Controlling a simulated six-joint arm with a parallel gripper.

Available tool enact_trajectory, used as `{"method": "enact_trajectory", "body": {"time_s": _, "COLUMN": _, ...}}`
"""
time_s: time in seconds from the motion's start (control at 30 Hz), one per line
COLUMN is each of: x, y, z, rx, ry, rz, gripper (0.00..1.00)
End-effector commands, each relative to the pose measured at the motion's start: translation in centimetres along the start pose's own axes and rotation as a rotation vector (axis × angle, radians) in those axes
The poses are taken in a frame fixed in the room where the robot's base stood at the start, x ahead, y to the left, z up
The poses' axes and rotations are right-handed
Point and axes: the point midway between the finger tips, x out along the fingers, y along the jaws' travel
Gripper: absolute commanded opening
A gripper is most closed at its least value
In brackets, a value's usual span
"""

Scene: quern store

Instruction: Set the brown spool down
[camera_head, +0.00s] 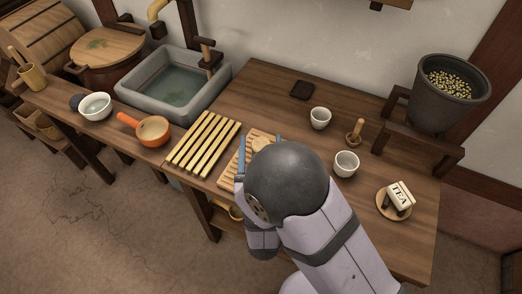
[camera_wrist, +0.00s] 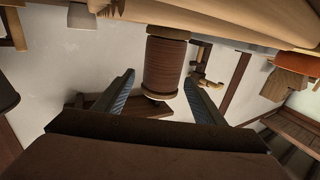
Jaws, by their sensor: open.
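The brown spool (camera_wrist: 165,68) has a dark reddish-brown winding and pale wooden ends. In the wrist view it is between my gripper's (camera_wrist: 159,76) two blue-padded fingers, with a visible gap on each side. The fingers are apart and not closed on it. In that view one end of the spool meets or nearly meets a pale wooden surface; contact is hard to tell. In the head view only the spool's tan end (camera_head: 261,143) shows, over a small slatted wooden board (camera_head: 232,172), and my arm hides the rest. My gripper (camera_head: 259,152) is above that board.
A larger slatted rack (camera_head: 204,143) lies left of the board. An orange pan (camera_head: 153,130) and a stone sink (camera_head: 172,85) are further left. White cups (camera_head: 320,118) (camera_head: 346,163), a tea box (camera_head: 399,196) on a saucer, and a grain bucket (camera_head: 440,105) are to the right.

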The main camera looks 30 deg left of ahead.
Motion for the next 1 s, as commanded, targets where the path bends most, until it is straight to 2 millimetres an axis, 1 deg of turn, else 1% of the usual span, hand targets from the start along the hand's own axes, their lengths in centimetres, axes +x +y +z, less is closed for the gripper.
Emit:
{"method": "enact_trajectory", "body": {"time_s": 0.23, "x": 0.2, "y": 0.0, "z": 0.1, "rx": -0.001, "ry": -0.001, "rz": 0.0, "gripper": 0.64}}
{"method": "enact_trajectory", "body": {"time_s": 0.27, "x": 0.2, "y": 0.0, "z": 0.1, "rx": -0.001, "ry": -0.001, "rz": 0.0, "gripper": 0.61}}
{"method": "enact_trajectory", "body": {"time_s": 0.3, "x": 0.2, "y": 0.0, "z": 0.1, "rx": -0.001, "ry": -0.001, "rz": 0.0, "gripper": 0.52}}
{"method": "enact_trajectory", "body": {"time_s": 0.37, "x": 0.2, "y": 0.0, "z": 0.1, "rx": -0.001, "ry": -0.001, "rz": 0.0, "gripper": 0.37}}
{"method": "enact_trajectory", "body": {"time_s": 0.4, "x": 0.2, "y": 0.0, "z": 0.1, "rx": -0.001, "ry": -0.001, "rz": 0.0, "gripper": 0.28}}
{"method": "enact_trajectory", "body": {"time_s": 0.43, "x": 0.2, "y": 0.0, "z": 0.1, "rx": -0.001, "ry": -0.001, "rz": 0.0, "gripper": 0.21}}
{"method": "enact_trajectory", "body": {"time_s": 0.5, "x": 0.2, "y": 0.0, "z": 0.0, "rx": -0.001, "ry": 0.0, "rz": 0.0, "gripper": 0.15}}
{"method": "enact_trajectory", "body": {"time_s": 0.77, "x": 0.2, "y": 0.0, "z": -0.1, "rx": 0.0, "ry": 0.0, "rz": 0.0, "gripper": 0.15}}
{"method": "enact_trajectory", "body": {"time_s": 1.0, "x": 0.2, "y": 0.0, "z": -1.0, "rx": 0.0, "ry": 0.001, "rz": 0.0, "gripper": 0.15}}
